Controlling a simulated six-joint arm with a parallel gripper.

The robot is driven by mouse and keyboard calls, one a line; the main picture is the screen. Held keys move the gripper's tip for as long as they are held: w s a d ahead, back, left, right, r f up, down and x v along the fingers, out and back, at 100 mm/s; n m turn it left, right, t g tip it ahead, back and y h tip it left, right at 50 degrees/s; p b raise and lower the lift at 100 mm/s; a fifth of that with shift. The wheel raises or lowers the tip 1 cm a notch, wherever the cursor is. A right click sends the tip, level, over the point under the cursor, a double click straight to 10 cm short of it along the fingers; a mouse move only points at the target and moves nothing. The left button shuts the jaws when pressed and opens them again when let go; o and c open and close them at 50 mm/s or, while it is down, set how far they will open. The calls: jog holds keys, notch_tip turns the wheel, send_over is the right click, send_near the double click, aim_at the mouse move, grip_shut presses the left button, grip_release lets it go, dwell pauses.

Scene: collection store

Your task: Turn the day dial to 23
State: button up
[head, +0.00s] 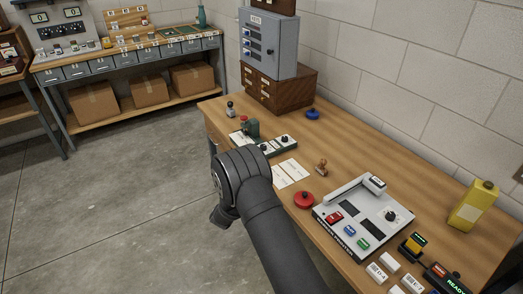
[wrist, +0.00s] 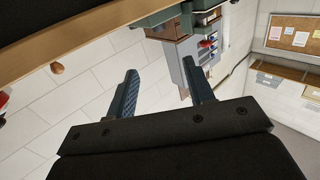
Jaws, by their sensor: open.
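A green device (head: 252,128) stands on the wooden bench, with low pale panels carrying black knobs (head: 284,140) beside it. A grey label-printer-like unit (head: 345,213) to the right carries another black dial (head: 390,215). The markings are too small to read, so I cannot tell which dial is the day dial or its setting. My gripper (wrist: 162,88) is open and empty in the wrist view; its fingers point toward the bench edge and a green part (wrist: 160,20) beyond. In the head view my wrist is in front of the bench, partly hiding the near panel; the fingers are mostly hidden.
White cards (head: 290,172), a red round button (head: 304,200) and a wooden stamp (head: 321,167) lie between the two devices. A grey cabinet (head: 270,42) stands on brown drawers (head: 281,90) at the back. A yellow bottle (head: 474,206) stands at right. The floor at left is clear.

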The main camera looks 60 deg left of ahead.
jog(key=x, duration=1.7)
jog(key=shift+w+r, duration=0.1)
jog(key=shift+w, duration=0.05)
jog(key=c, duration=1)
jog(key=shift+a+r+m+t+h, duration=0.1)
jog(key=shift+a+m+t+h, duration=0.15)
jog(key=shift+m+t+h, duration=0.95)
jog(key=shift+a+m+t+h, duration=0.35)
jog(key=shift+m+h, duration=0.55)
jog(key=shift+h, duration=0.7)
jog(key=shift+s+d+h, duration=0.1)
jog(key=shift+s+h, duration=0.1)
jog(key=shift+h, duration=0.2)
jog(key=o, duration=1)
jog(key=shift+s, duration=0.1)
